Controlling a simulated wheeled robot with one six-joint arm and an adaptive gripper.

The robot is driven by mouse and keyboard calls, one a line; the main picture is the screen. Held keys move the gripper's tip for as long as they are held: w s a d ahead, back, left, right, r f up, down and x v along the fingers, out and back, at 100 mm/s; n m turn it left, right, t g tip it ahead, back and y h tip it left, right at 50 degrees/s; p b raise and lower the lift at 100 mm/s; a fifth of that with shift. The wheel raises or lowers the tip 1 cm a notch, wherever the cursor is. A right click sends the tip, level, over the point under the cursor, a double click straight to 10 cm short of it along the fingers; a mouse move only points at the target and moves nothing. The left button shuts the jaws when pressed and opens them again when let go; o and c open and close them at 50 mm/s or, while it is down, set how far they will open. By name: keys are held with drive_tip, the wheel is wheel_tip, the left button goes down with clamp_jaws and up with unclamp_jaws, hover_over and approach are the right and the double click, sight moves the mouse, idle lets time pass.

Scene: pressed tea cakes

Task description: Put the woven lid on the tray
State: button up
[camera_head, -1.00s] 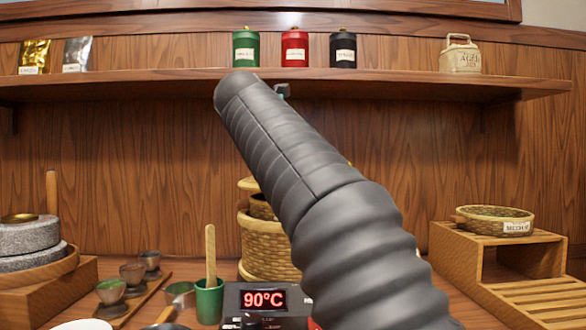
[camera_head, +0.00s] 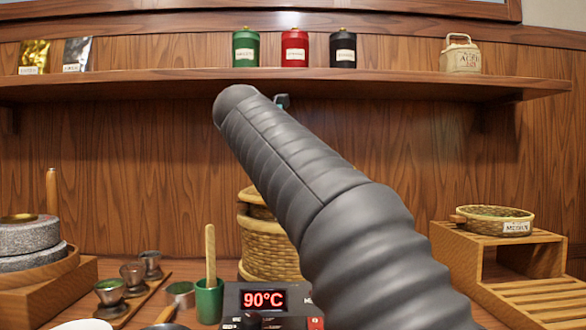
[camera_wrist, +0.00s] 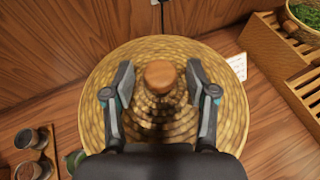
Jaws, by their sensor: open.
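The round woven lid (camera_wrist: 100,95) with a wooden knob (camera_wrist: 160,76) fills the middle of the wrist view. My gripper (camera_wrist: 160,85) is open above it, with one finger on each side of the knob and a gap on both sides. In the head view, a stack of woven ware (camera_head: 265,245) stands behind my arm, which hides much of its top and right side. The tray cannot be made out separately under the lid.
A heater with a 90°C display (camera_head: 264,299) and a green cup (camera_head: 209,300) stand in front of the stack. A stepped wooden rack (camera_head: 470,240) holds a labelled woven basket (camera_head: 496,220) at right. A shelf (camera_head: 180,88) with tins runs above.

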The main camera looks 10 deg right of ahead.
drive_tip(key=v, duration=1.1)
drive_tip(key=shift+s+r, duration=0.15)
drive_tip(key=shift+s, duration=0.2)
drive_tip(key=shift+a, duration=0.1)
